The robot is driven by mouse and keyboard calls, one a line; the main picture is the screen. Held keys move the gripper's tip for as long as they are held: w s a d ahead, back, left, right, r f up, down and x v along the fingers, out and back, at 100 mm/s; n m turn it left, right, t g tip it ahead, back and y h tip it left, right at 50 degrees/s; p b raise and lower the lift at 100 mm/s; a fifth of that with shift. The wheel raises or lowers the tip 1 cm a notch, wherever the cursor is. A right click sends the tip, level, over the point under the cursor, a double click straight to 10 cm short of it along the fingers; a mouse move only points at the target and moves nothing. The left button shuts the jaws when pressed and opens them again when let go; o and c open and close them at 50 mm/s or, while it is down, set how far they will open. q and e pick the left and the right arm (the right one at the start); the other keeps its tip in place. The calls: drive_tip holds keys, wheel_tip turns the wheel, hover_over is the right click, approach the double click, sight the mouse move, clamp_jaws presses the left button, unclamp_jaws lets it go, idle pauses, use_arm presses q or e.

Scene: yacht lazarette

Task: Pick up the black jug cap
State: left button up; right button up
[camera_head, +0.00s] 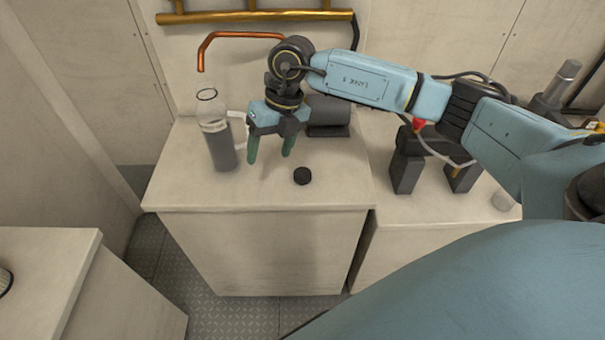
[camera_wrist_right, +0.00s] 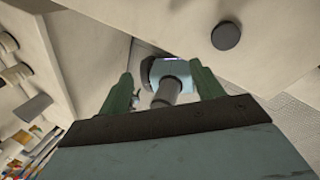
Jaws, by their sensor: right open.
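The black jug cap (camera_head: 302,176) is a small dark disc lying flat on the pale counter top (camera_head: 220,193), near its front edge. In the right wrist view the cap (camera_wrist_right: 226,36) shows at the upper right, outside the space between the fingers. My right gripper (camera_head: 270,158) is open with its green fingers pointing down, to the left of the cap and apart from it. It also shows in the right wrist view (camera_wrist_right: 160,85), with nothing held between its fingers. A clear jug (camera_head: 218,138) with dark contents stands on the counter left of the gripper. My left gripper is not in view.
A dark cylindrical object (camera_head: 328,112) sits on the counter behind the gripper. An orange pipe (camera_head: 236,35) runs along the back wall. A second counter (camera_head: 400,212) on the right holds a dark block-like fixture (camera_head: 405,170). The counter around the cap is clear.

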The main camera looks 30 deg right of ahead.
drive_tip(key=d+r+m+h, duration=0.1)
drive_tip(key=d+h, duration=0.2)
drive_tip(key=d, duration=0.5)
hover_over(302, 173)
wheel_tip(302, 173, down, 7)
drive_tip(key=shift+w+r, duration=0.15)
drive_tip(key=shift+s+f, duration=0.2)
drive_tip(key=shift+f, duration=2.8)
drive_tip(key=shift+c, duration=0.5)
drive_tip(key=c, duration=0.9)
